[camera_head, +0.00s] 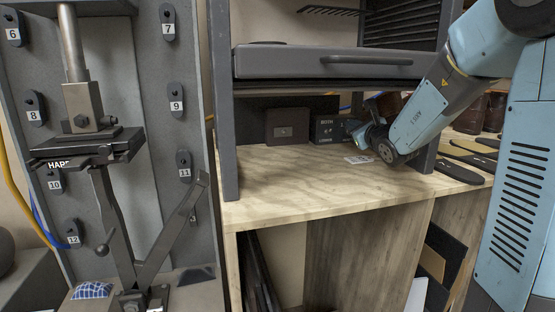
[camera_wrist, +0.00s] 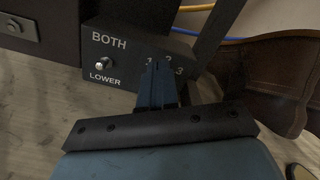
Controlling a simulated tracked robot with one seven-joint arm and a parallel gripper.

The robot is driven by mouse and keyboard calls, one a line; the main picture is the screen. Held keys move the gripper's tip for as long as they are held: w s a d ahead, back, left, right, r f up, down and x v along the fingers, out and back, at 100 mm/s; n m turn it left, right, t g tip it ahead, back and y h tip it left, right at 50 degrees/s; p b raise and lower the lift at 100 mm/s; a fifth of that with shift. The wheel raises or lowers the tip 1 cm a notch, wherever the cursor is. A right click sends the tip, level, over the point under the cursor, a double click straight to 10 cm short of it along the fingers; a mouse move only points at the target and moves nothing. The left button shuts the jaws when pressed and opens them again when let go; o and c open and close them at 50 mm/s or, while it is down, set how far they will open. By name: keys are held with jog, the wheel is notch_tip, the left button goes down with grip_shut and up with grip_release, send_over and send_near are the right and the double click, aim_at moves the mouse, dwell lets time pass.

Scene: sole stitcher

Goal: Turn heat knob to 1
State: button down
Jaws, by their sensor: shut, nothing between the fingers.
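The dark control box (camera_wrist: 118,45) carries the labels BOTH and LOWER around a small silver toggle switch (camera_wrist: 99,66). To its right are dial numbers, with 2 and 3 readable, around the place where my gripper reaches. The heat knob itself is hidden behind my fingers. My gripper (camera_wrist: 160,72) is shut, its fingertips in front of the dial; I cannot tell whether they touch the knob. In the head view the control box (camera_head: 326,129) stands on the wooden bench under the press, with my gripper (camera_head: 357,129) at its right side.
A grey press drawer with a handle (camera_head: 367,60) hangs above the box. A second dark box (camera_head: 287,127) stands to the left. Brown leather (camera_wrist: 278,85) and cables (camera_wrist: 270,36) are close at right. The front bench is clear.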

jog(key=shift+w+a+f, duration=0.1)
jog(key=shift+w+a, duration=0.05)
jog(key=shift+a, duration=0.45)
dwell(0.9)
jog(key=shift+a+r, duration=0.15)
jog(key=shift+r, duration=0.2)
dwell(0.3)
jog(key=shift+s+d+f, duration=0.2)
jog(key=shift+s+f, duration=0.15)
jog(key=shift+f, duration=0.05)
jog(key=shift+v, duration=2.35)
jog(key=shift+d+r, duration=0.15)
jog(key=shift+d, duration=0.05)
jog(key=shift+s, duration=0.15)
jog(key=shift+s+d, duration=0.2)
jog(key=shift+d, duration=0.15)
jog(key=shift+x, duration=2.95)
jog(key=shift+w+r, duration=0.15)
jog(key=shift+r, duration=0.05)
